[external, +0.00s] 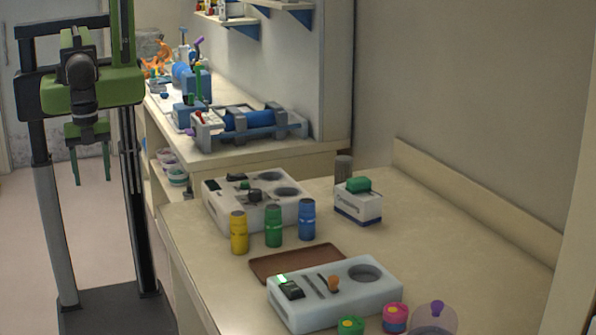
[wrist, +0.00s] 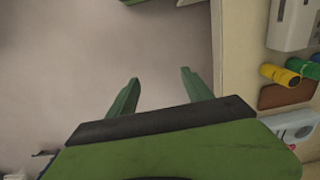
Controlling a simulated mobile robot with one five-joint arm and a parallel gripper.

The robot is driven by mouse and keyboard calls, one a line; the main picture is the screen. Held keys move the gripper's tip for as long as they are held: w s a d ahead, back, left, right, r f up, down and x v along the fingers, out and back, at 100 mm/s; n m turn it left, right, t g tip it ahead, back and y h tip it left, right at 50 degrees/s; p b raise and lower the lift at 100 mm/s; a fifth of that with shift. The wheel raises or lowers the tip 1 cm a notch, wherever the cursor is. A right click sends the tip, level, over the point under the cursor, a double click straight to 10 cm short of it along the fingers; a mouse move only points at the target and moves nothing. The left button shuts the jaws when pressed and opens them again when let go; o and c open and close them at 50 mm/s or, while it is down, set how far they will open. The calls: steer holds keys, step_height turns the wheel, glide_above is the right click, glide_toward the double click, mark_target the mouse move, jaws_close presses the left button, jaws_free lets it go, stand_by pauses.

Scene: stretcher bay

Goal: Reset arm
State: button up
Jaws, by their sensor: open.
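My gripper (external: 91,166) hangs pointing down at the left of the external view, left of the counter and well clear of it. In the wrist view my gripper (wrist: 155,95) shows two green fingers spread apart, with only blurred floor between them. It is open and empty, and touches nothing.
The counter (external: 453,217) holds yellow (external: 239,233), green (external: 273,226) and blue (external: 307,220) bottles, a brown tray (external: 262,267), two white devices (external: 345,298) (external: 222,207) and small round containers (external: 396,317). A bench with a blue roller device (external: 247,122) stands behind. Floor left of the counter is free.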

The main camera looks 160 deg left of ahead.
step_height(320, 180, down, 14)
steer(key=b, duration=1.3)
steer(key=shift+r+b, duration=0.15)
steer(key=shift+b, duration=0.2)
